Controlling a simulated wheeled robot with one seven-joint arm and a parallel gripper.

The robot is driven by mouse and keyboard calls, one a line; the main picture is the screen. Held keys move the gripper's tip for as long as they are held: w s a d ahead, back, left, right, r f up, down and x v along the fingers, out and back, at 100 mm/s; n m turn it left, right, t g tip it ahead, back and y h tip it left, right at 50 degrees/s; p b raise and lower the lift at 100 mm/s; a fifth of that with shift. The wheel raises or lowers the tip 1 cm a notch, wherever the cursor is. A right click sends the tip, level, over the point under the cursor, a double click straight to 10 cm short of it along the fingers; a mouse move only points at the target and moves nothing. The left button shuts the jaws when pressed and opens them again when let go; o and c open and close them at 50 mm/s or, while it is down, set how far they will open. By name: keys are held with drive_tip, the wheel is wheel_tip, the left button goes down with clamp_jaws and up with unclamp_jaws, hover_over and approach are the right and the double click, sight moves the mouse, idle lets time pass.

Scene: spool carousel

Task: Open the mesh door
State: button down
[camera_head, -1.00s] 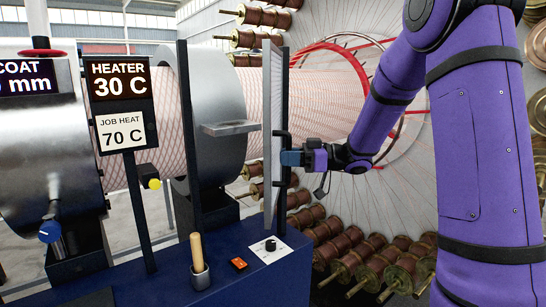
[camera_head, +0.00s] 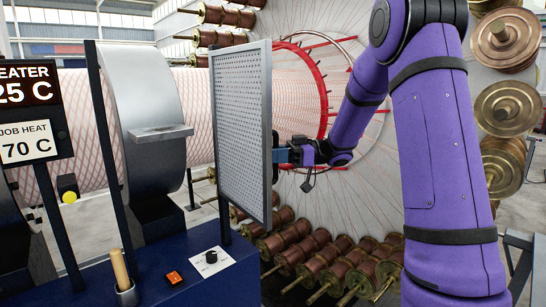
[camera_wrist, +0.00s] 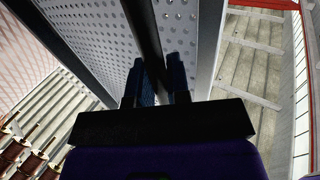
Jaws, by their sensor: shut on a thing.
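The mesh door (camera_head: 241,130) is a grey framed panel of perforated metal. In the head view it stands upright at an angle, its perforated face turned toward the camera. My gripper (camera_head: 284,156) is at the door's right edge, shut on the dark door handle (camera_head: 275,148), which my fingers partly hide. In the wrist view, my gripper's two blue fingers (camera_wrist: 161,82) lie on either side of the black handle bar (camera_wrist: 146,35), with the perforated door panel (camera_wrist: 100,35) beside it.
Behind the door are the red-ringed carousel (camera_head: 318,85) and several copper spools (camera_head: 300,255). A metal drum (camera_head: 150,100) stands left.

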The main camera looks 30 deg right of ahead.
drive_tip(key=shift+w+d, duration=0.2)
drive_tip(key=shift+d, duration=0.2)
drive_tip(key=c, duration=1.1)
unclamp_jaws()
drive_tip(key=shift+a, duration=0.1)
drive_tip(key=v, duration=1.1)
drive_tip(key=shift+w, duration=0.1)
